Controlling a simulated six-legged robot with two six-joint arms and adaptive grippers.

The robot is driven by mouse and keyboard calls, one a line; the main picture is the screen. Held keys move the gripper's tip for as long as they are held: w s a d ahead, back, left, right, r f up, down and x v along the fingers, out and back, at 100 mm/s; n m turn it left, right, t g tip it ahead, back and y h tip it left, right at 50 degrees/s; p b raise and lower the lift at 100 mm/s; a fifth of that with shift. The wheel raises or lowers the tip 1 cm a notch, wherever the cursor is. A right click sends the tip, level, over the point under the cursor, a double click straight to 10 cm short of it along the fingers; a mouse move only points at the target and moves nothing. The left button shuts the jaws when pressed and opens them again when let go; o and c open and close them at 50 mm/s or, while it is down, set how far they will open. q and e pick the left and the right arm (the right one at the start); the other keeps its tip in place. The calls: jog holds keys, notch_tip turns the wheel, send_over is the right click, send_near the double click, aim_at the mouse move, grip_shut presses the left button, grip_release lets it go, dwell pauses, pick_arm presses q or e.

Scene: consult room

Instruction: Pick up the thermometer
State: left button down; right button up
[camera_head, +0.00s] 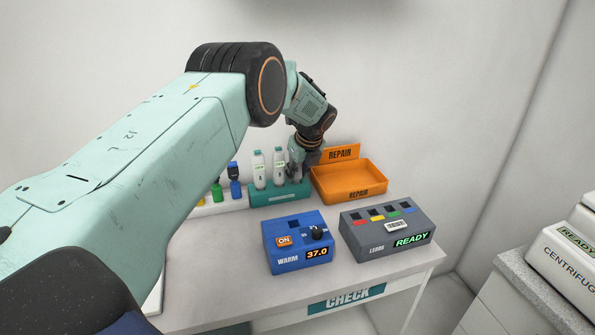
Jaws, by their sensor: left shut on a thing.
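A teal holder (277,196) stands at the back of the white table. Two white upright devices with small green displays, which look like thermometers, stand in it: one on the left (259,170) and one beside it (279,167). My left gripper (296,174) reaches down at the right end of the holder, just right of these two. It is shut on a thermometer, which the fingers and wrist almost wholly hide. I cannot tell whether that thermometer still sits in its slot. My right gripper is not in view.
An orange REPAIR tray (375,186), empty, stands right of the holder. A blue WARM box (282,260) and a grey LEADS box (365,247) stand in front. Small coloured bottles (217,191) stand left of the holder. A centrifuge (565,265) sits on a separate counter at right.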

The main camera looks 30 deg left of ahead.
pick_arm(q)
notch_tip(320, 180, up, 23)
jog(key=p, duration=0.7)
jog(key=shift+f, duration=0.15)
dwell(0.8)
